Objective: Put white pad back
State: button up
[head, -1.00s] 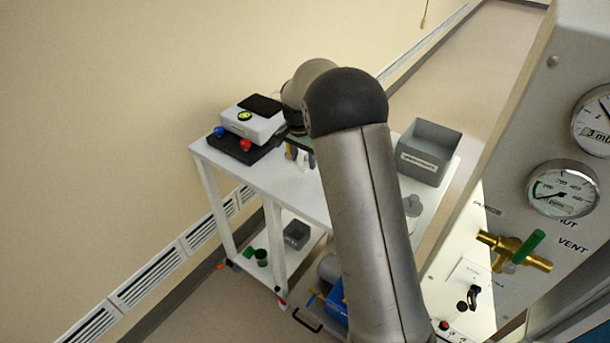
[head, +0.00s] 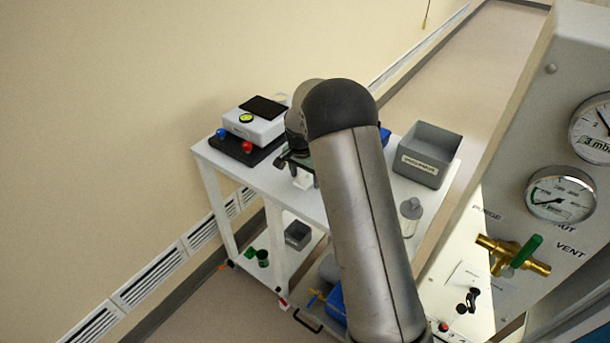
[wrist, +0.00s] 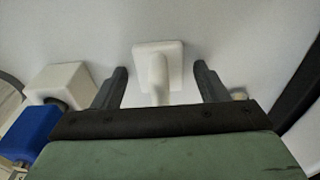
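The white pad (wrist: 172,54) shows in the wrist view as a small square plate with a rounded stem pointing back toward my gripper. It is over the white cart top (wrist: 225,40); I cannot tell whether it rests on it. My gripper (wrist: 160,82) has its two dark fingers spread on either side of the stem, with a gap visible on each side. The stem's near end is hidden behind the dark gripper bar. In the head view a small white piece, likely the pad (head: 303,181), shows just below my gripper (head: 297,165) over the cart.
A white device on a black base (head: 255,128), with blue and red knobs, stands at the cart's left end. A grey bin (head: 428,155) and a grey-lidded jar (head: 410,217) stand to the right. In the wrist view a white block (wrist: 62,82) and blue block (wrist: 32,132) lie left.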

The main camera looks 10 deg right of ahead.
aim_at(302, 172)
jog(key=shift+r, duration=0.15)
jog(key=r, duration=0.4)
jog(key=r+b, duration=0.1)
jog(key=r, duration=0.2)
jog(key=s+a+r, duration=0.1)
jog(key=r, duration=0.3)
jog(key=shift+r+b, duration=0.35)
jog(key=shift+b, duration=0.05)
jog(key=s+n+y, duration=0.1)
jog(key=s+n, duration=0.8)
jog(key=s, duration=2.8)
jog(key=shift+s+d+r+n, duration=0.25)
jog(key=shift+d+r+n, duration=0.05)
jog(key=shift+d+r, duration=0.1)
